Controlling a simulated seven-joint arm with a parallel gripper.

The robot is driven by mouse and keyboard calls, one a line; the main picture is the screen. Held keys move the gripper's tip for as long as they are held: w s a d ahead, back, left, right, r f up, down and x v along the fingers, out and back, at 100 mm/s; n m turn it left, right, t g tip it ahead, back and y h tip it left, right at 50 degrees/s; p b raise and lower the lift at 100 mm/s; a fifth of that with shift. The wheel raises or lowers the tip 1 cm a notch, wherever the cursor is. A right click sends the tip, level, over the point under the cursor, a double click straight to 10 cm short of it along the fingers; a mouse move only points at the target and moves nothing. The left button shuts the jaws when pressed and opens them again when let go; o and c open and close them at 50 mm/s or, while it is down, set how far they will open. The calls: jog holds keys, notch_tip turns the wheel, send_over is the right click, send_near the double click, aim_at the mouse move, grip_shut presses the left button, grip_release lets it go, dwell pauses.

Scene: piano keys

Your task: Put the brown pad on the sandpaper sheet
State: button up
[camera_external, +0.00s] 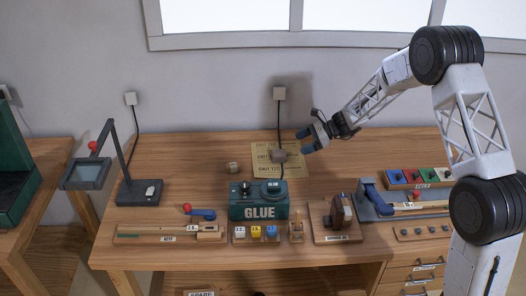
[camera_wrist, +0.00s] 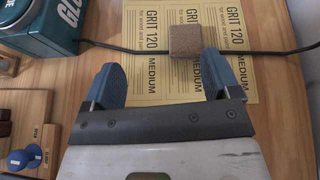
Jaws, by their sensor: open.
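The brown pad (camera_external: 279,156) is a small squarish block. It lies on the yellow sandpaper sheet (camera_external: 262,149), on top of or against a black cable. In the wrist view, the pad (camera_wrist: 186,41) sits over the printed "GRIT 120 MEDIUM" sheet (camera_wrist: 148,20), with cable showing on both sides. My gripper (camera_external: 304,141) is open and empty, to the right of the pad in the external view. In the wrist view, its blue fingers (camera_wrist: 162,68) are spread below the pad, and the right fingertip is near the pad's lower right corner. The pad is not between the fingers.
A green GLUE box (camera_external: 258,207) stands in front of the sheet. A small tan block (camera_external: 233,167) lies left of the sheet. The black cable (camera_wrist: 270,52) runs to the wall plug (camera_external: 279,93).

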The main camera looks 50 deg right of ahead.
jog(key=s+a+r+n+g+h, duration=0.25)
jog(key=s+a+r+n, duration=0.35)
jog(key=s+a+r, duration=0.45)
jog(key=s+a+r+n+g+h, duration=0.1)
jog(key=s+a+r+n+g, duration=0.3)
jog(key=s+a+r+n, duration=0.7)
jog(key=s+a+n+h, duration=0.3)
jog(key=s+a, duration=0.3)
jog(key=s, duration=0.6)
jog(key=s+a+r+n+h, duration=0.1)
jog(key=s+a+n+h, duration=0.2)
jog(key=s, duration=1)
jog(key=a+n, duration=0.2)
jog(key=shift+a+r, duration=0.25)
jog(key=shift+a, duration=0.1)
